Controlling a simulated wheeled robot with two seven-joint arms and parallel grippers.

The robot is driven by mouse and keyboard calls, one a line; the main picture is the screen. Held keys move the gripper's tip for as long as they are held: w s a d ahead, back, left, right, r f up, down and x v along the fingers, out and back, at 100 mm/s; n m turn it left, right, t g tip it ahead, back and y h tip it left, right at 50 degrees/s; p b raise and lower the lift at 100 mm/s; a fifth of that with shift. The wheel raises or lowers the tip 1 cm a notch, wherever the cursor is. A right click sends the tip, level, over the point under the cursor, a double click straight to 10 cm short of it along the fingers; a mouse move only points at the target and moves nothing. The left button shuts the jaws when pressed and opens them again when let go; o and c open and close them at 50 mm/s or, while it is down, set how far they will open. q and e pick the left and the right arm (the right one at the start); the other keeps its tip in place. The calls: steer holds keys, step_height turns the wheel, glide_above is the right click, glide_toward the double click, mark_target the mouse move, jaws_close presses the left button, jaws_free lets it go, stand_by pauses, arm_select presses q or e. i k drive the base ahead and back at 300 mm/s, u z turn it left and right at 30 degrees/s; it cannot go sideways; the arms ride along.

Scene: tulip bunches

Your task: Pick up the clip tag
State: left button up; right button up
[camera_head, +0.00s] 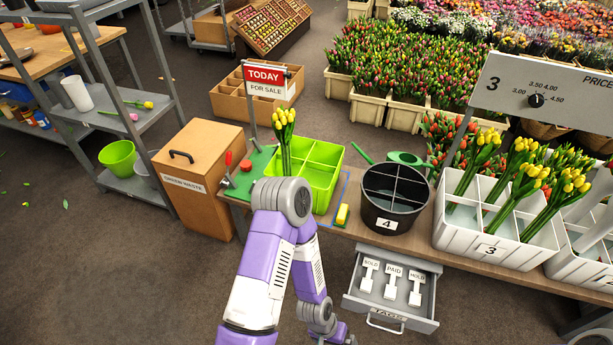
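Three white tags lie side by side in an open grey drawer (389,318) labelled TAGS, below the counter's front edge. They read SOLD (368,275), PAID (391,282) and HOLD (415,289). My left arm rises from the bottom of the picture, bends at a high elbow and comes down again left of the drawer. Its wrist is at the bottom edge, and its gripper fingers are outside the picture. My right gripper is not in view. No gripper touches the tags.
The wooden counter (405,246) carries a green divided crate (322,172), a yellow block (342,214), a black divided bucket (390,224) marked 4, and a white crate (478,246) marked 3 with yellow tulips. A brown green-waste bin (198,195) stands left. Open floor surrounds the drawer's front.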

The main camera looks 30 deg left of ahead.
mark_target(415, 297)
steer(key=z, duration=2.1)
steer(key=i, duration=1.05)
steer(key=u, duration=3.6)
steer(key=i, duration=0.5)
steer(key=u, duration=0.05)
